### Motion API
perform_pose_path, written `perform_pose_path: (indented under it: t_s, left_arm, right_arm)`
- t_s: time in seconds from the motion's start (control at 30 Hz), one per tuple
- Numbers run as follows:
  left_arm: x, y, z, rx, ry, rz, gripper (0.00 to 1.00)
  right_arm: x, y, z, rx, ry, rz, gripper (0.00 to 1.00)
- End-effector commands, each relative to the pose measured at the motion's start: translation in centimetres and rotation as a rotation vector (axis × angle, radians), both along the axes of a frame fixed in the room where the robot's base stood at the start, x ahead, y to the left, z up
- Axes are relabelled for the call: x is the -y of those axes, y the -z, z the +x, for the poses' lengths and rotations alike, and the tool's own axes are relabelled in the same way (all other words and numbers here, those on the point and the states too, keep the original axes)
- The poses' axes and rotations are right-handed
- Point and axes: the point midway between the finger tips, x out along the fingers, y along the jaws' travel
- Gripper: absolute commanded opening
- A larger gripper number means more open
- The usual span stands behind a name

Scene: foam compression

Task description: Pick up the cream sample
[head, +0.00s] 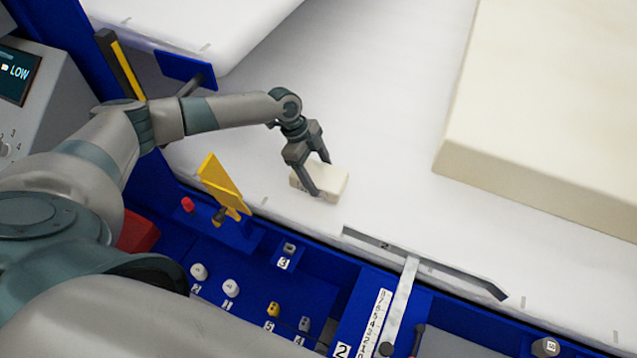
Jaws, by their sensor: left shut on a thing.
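The cream sample (331,183) is a small pale block in the head view, near the middle, at the white surface near its front edge. My left gripper (316,177) reaches in from the left and points down, with one finger on the near side of the block and the other at its far side. It is shut on the cream sample. I cannot tell whether the block touches the surface or is slightly raised. My right gripper is not in view.
A large cream foam block (545,125) lies at the right. Yellow plates (222,184) stand left of the gripper. A blue panel (255,290) with numbered small parts runs along the front. A metal rail (425,263) edges the white surface (345,75), which is clear behind the gripper.

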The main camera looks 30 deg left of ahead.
Motion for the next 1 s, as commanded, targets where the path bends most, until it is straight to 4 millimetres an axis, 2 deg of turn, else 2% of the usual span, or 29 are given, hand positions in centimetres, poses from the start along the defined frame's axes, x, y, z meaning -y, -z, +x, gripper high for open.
perform_pose_path:
  t_s: [0.4, 0.6, 0.8, 1.0]
  left_arm:
    - [5.1, -3.6, -4.9, -0.002, 0.007, -0.001, 0.49]
    - [7.2, -5.3, -6.7, -0.002, 0.005, -0.002, 0.49]
    - [8.2, -6.2, -7.6, -0.005, 0.003, -0.001, 0.49]
    - [8.4, -6.5, -7.8, -0.004, 0.003, -0.001, 0.49]
  right_arm:
    - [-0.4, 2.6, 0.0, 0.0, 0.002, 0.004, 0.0]
    - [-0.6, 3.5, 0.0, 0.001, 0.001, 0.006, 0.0]
    - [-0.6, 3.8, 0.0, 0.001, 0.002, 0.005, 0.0]
    - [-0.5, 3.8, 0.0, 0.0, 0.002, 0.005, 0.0]
